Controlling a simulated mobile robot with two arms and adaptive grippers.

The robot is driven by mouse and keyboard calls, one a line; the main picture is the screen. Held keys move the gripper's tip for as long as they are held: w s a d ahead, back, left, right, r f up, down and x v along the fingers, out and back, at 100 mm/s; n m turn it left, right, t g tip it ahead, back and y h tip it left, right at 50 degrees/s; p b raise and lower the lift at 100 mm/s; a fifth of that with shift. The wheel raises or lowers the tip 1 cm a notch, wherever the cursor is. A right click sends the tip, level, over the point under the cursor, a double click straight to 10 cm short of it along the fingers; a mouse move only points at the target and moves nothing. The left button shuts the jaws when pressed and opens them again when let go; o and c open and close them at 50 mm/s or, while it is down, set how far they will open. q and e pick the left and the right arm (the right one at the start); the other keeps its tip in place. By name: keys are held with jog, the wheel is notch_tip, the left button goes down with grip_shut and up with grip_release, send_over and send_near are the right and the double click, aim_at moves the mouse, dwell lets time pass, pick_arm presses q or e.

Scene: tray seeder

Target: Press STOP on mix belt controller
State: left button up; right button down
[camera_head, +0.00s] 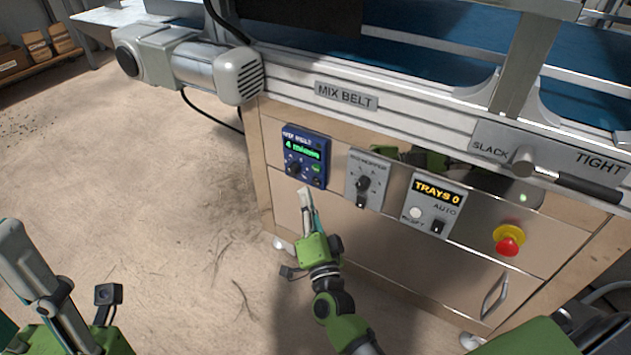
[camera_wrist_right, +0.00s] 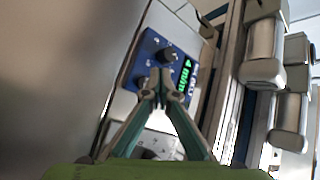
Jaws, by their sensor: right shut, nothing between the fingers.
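The mix belt controller (camera_head: 291,142) is a small blue box on the cabinet front with a green display reading about 4 m/min. It has a black knob at lower left and small buttons at lower right, one green; their labels are too small to read. My right gripper (camera_head: 305,193) is shut and empty, its fingertips just below the controller's lower edge. In the right wrist view the shut fingertips (camera_wrist_right: 160,76) overlap the blue controller (camera_wrist_right: 148,50); I cannot tell whether they touch it. My left gripper (camera_head: 28,250) is at the lower left, away from the cabinet.
Right of the controller are a grey dial panel (camera_head: 379,174), a TRAYS 0 panel (camera_head: 446,222) and a red emergency button (camera_head: 509,246) on yellow. The MIX BELT rail (camera_head: 390,90) and motor (camera_head: 200,72) overhang above. The floor at left is clear.

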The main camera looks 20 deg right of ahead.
jog(key=s+a, duration=0.2)
jog(key=a, duration=0.1)
jog(key=shift+s+p, duration=0.15)
jog(key=shift+p, duration=0.25)
jog(key=shift+r, duration=0.1)
dwell(0.4)
